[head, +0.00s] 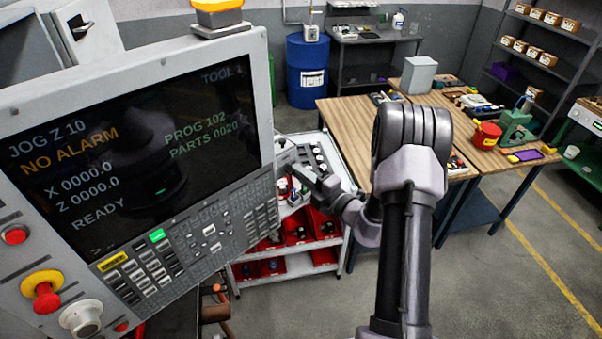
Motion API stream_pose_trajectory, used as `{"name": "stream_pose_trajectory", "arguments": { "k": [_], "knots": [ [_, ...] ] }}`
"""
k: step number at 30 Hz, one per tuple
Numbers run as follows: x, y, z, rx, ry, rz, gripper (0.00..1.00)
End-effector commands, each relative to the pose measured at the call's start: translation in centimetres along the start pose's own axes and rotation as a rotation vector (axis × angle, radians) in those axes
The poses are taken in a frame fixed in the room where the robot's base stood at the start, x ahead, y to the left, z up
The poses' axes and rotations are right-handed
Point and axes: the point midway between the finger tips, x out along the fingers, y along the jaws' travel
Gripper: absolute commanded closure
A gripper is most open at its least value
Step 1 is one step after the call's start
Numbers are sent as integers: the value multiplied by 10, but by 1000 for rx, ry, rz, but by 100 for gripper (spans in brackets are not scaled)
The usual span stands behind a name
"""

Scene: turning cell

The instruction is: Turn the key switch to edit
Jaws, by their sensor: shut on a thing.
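The machine's control panel (225,175) fills the left of the head view, tilted, with a lit screen (130,150) reading JOG Z 10, NO ALARM and READY. My gripper (299,172) is at the panel's right edge, reaching in from the right. The key's position and any edit marking cannot be made out.
A red emergency stop (42,290) and a white knob (81,318) are on the panel's lower left. Behind my gripper stands a cart with red bins (300,262). Wooden tables (345,125) and a blue barrel (307,70) stand further back. Floor at right is clear.

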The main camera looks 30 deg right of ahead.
Motion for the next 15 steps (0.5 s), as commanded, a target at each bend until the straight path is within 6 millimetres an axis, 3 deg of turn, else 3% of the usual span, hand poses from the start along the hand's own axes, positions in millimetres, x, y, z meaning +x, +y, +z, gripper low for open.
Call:
{"name": "stream_pose_trajectory", "arguments": {
  "k": [5,6,9,15],
  "knots": [
    [0,0,0,0,-1,1,100],
    [0,0,0,0,-1,1,87],
    [0,0,0,0,-1,1,71],
    [0,0,0,0,0,0,71]
  ]
}}
